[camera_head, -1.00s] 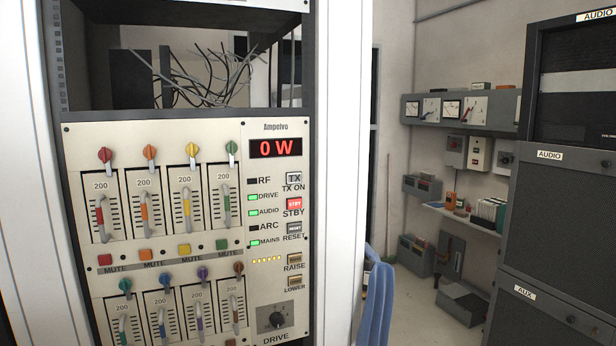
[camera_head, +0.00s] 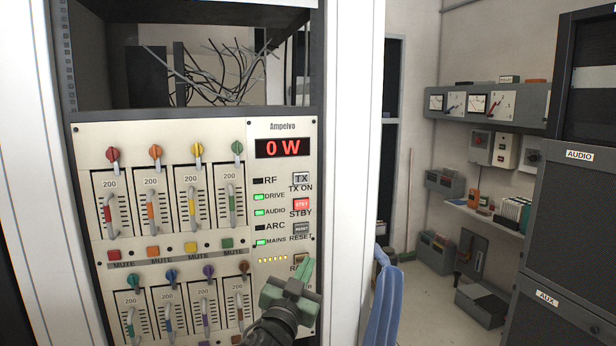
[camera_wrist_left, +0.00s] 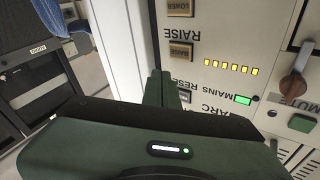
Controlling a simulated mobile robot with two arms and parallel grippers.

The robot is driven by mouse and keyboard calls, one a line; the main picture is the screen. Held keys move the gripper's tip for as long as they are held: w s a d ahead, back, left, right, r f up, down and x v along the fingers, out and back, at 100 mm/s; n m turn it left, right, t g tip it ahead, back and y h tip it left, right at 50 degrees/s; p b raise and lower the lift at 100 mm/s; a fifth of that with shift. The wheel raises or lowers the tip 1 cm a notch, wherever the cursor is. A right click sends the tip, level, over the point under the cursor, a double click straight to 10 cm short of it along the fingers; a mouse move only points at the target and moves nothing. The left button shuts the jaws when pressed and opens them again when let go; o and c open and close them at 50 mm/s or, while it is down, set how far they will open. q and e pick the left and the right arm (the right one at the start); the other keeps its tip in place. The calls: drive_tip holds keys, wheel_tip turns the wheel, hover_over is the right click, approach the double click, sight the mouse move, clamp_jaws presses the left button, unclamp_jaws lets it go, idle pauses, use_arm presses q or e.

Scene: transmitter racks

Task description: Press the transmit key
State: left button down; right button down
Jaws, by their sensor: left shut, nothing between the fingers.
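The transmit key, a pale square button marked TX (camera_head: 301,178) with TX ON below it, is on the right side of the Ampelvo panel (camera_head: 283,140). The red display (camera_head: 285,148) reads 0 W. The red STBY key (camera_head: 301,204) and grey RESET key (camera_head: 301,229) are below the TX key. My left gripper (camera_head: 306,268) is shut and empty, in front of the RAISE key and below RESET. In the left wrist view the panel appears upside down, with my shut fingers (camera_wrist_left: 165,88) beside the RAISE key (camera_wrist_left: 180,52). The TX key is hidden there. My right gripper is not in view.
Coloured sliders and mute keys (camera_head: 191,247) fill the panel left of the keys. The white rack frame (camera_head: 347,150) stands to its right. Dark racks (camera_head: 575,220) stand at the far right.

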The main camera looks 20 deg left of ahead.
sight(301, 179)
use_arm(q)
drive_tip(key=s+d+r+t, duration=0.2)
drive_tip(key=r, duration=0.7)
drive_tip(key=s+d+r+t+h, duration=0.1)
drive_tip(key=s+r, duration=0.2)
drive_tip(key=r, duration=0.5)
drive_tip(key=shift+s+d+r+t+p, duration=0.35)
drive_tip(key=shift+d+t, duration=0.05)
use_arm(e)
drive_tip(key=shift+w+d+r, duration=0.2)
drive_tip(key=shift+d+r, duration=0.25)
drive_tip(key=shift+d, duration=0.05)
use_arm(q)
drive_tip(key=shift+w, duration=0.1)
drive_tip(key=shift+w+a+b, duration=0.2)
drive_tip(key=shift+w+a, duration=0.6)
drive_tip(key=shift+w, duration=0.4)
drive_tip(key=shift+w+a+b, duration=0.2)
drive_tip(key=shift+w+a, duration=0.6)
drive_tip(key=shift+w, duration=0.45)
drive_tip(key=shift+w+a+b, duration=0.2)
drive_tip(key=shift+w+a, duration=0.6)
drive_tip(key=shift+w, duration=0.4)
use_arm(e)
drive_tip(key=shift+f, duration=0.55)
use_arm(q)
drive_tip(key=shift+w+a, duration=0.25)
drive_tip(key=shift+w, duration=0.05)
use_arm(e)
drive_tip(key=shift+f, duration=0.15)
